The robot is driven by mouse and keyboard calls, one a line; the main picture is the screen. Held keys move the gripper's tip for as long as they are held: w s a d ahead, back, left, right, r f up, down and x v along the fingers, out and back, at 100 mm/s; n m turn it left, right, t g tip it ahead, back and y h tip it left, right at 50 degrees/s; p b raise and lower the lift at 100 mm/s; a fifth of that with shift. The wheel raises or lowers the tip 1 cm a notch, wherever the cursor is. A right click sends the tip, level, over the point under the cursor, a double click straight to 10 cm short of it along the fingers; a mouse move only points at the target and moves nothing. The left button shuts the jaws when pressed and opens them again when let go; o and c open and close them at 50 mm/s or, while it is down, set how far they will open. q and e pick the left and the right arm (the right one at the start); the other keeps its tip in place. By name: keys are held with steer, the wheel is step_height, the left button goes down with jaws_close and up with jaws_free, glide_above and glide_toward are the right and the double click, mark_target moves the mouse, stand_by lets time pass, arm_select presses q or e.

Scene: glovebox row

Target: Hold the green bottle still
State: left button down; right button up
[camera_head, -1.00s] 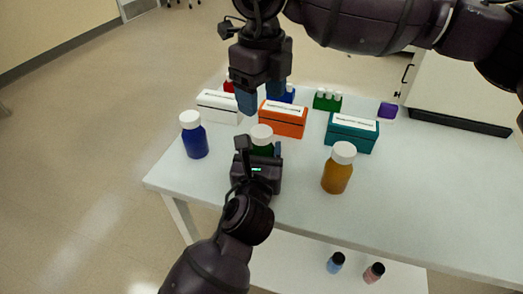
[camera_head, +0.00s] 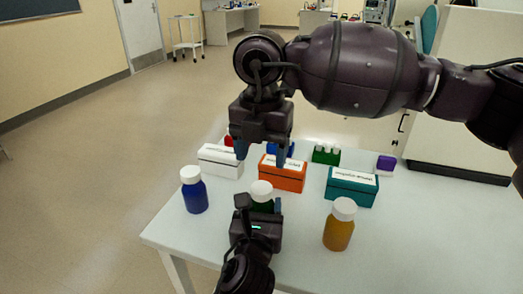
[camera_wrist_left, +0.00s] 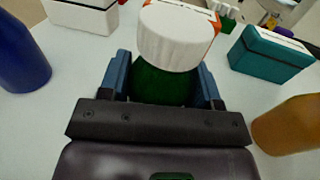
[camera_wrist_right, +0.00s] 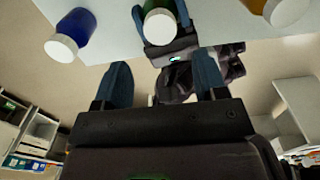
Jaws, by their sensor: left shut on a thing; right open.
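The green bottle (camera_head: 264,205) with a white cap stands upright on the white table, in front of the orange box. My left gripper (camera_head: 258,208) is shut on its body from the front; in the left wrist view the bottle (camera_wrist_left: 165,82) sits between the blue fingers, its cap above them. My right gripper (camera_head: 261,158) is open and empty, fingers down, above and behind the bottle near the orange box. In the right wrist view the bottle's white cap (camera_wrist_right: 160,26) shows ahead of the open fingers. The left gripper hides the bottle's lower part.
A blue bottle (camera_head: 194,192) stands left and an amber bottle (camera_head: 339,226) right of the green one. Behind are a white box (camera_head: 220,161), an orange box (camera_head: 282,175) and a teal box (camera_head: 351,188). Small racks stand farther back. The table's right side (camera_head: 440,240) is clear.

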mark_target(262, 187)
steer(key=m, duration=0.3)
steer(key=shift+m, duration=0.4)
steer(key=shift+f+m, duration=0.2)
steer(key=shift+m, duration=0.1)
steer(key=shift+f, duration=3.8)
